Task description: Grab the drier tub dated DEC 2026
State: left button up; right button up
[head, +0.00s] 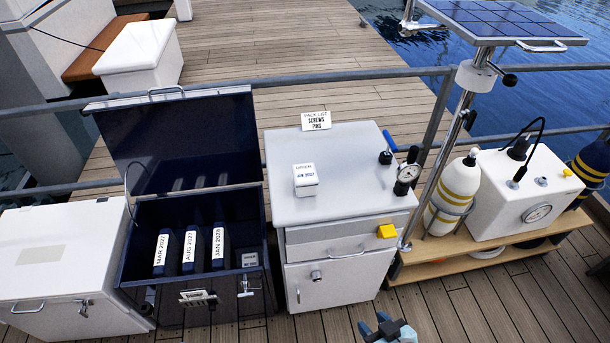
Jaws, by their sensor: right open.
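A small white tub (306,180) stands on the grey-white cabinet top; its front label seems to read DRIER, JUN 2027. A second small pale square item (250,260) sits in the right front corner of the open dark blue locker (126,262). Its upper line looks like DRIER, but its date is too small to read surely. My right gripper (386,326) is at the bottom edge, open and empty, in front of the cabinet and apart from both items. My left gripper is not in view.
Several dark blue packs in the locker carry labels MAR 2027 (160,252), AUG 2027 (189,250) and JAN 2028 (218,248). The locker lid (180,140) stands open. The cabinet (335,210) bears a sign, gauge and blue-handled valve. A wooden bench with bottles stands right.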

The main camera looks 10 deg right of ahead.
aim_at(249, 261)
jog(key=i+j+u, duration=0.3)
jog(key=i+j, duration=0.25)
jog(key=j, duration=0.2)
jog(key=i+j+u, duration=0.3)
jog(key=i+j, duration=0.3)
jog(key=j, duration=0.1)
